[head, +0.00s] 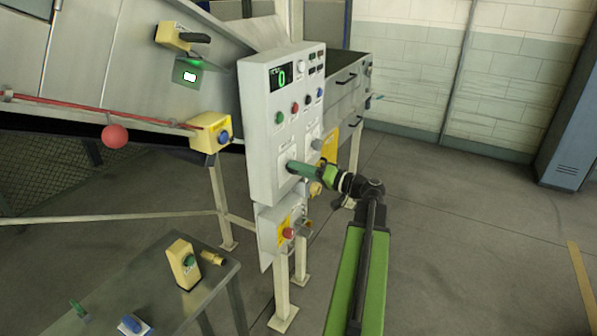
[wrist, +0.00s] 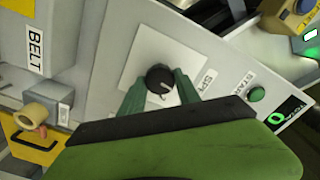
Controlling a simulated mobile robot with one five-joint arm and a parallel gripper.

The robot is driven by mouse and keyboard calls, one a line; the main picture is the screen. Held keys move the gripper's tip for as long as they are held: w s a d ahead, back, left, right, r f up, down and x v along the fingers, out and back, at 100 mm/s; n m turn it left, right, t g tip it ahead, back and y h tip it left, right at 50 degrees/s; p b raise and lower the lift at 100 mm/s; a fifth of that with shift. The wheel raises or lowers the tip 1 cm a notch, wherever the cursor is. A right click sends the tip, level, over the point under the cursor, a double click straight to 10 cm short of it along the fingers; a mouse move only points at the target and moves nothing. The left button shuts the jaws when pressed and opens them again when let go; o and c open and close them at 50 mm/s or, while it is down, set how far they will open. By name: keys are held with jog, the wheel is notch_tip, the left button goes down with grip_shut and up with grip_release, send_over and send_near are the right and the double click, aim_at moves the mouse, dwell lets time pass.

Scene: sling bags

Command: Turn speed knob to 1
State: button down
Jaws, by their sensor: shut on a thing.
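The speed knob (wrist: 160,78) is a round black dial with a pale pointer mark on a white square plate, beside a label that appears to read SPEED. My gripper (wrist: 160,92) has its two green fingers on either side of the knob, shut on it. In the head view my green gripper (head: 300,169) reaches the lower front of the grey control panel (head: 262,150), and the knob is mostly hidden there. The panel's dark display (head: 281,76) shows a green 0. The display also shows in the wrist view (wrist: 284,117).
Green (head: 279,118), red (head: 294,107) and blue (head: 319,92) buttons sit above the knob. A lower box has a red button (head: 289,233). A metal table (head: 150,280) with loose parts stands at lower left. Floor at right is clear.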

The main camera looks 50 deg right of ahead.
jog(key=shift+a+f+n, duration=0.1)
jog(key=shift+n, duration=0.5)
jog(key=c, duration=0.9)
grip_release()
jog(key=shift+s, duration=0.1)
jog(key=v, duration=1.7)
jog(key=shift+s, duration=0.15)
